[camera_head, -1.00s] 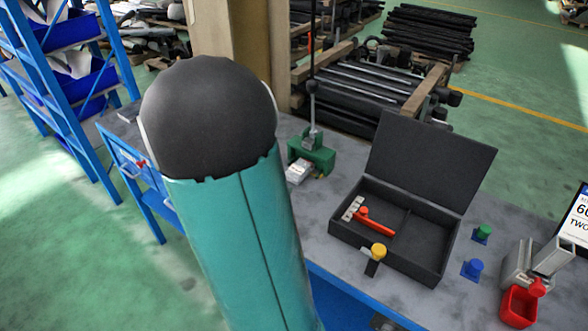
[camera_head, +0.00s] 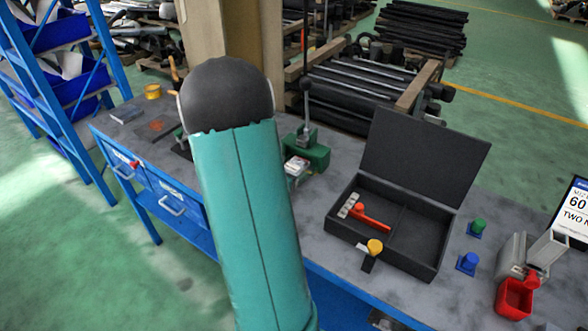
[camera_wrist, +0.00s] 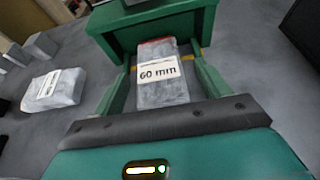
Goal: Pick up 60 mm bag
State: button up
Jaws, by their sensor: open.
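The 60 mm bag (camera_wrist: 162,88) is a grey packet with a white "60 mm" label and a reddish far edge. In the wrist view it lies between the two green fingers of my gripper (camera_wrist: 161,68). The gripper is open, with visible space on both sides of the bag. A green stand (camera_wrist: 150,28) rises just beyond the bag. In the head view a small pale packet (camera_head: 297,165), seemingly this bag, lies before the green stand (camera_head: 310,152). My gripper is hidden behind my arm there.
Another labelled grey bag (camera_wrist: 55,92) lies left of my gripper, with grey blocks (camera_wrist: 40,45) behind it. An open black case (camera_head: 420,238) holding a red-handled tool stands to the right on the table. A red bin (camera_head: 514,298) is at the far right.

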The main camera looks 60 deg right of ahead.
jog(key=c, duration=1.3)
jog(key=shift+r, duration=0.2)
jog(key=shift+r, duration=0.35)
jog(key=shift+r, duration=0.2)
jog(key=shift+a, duration=0.15)
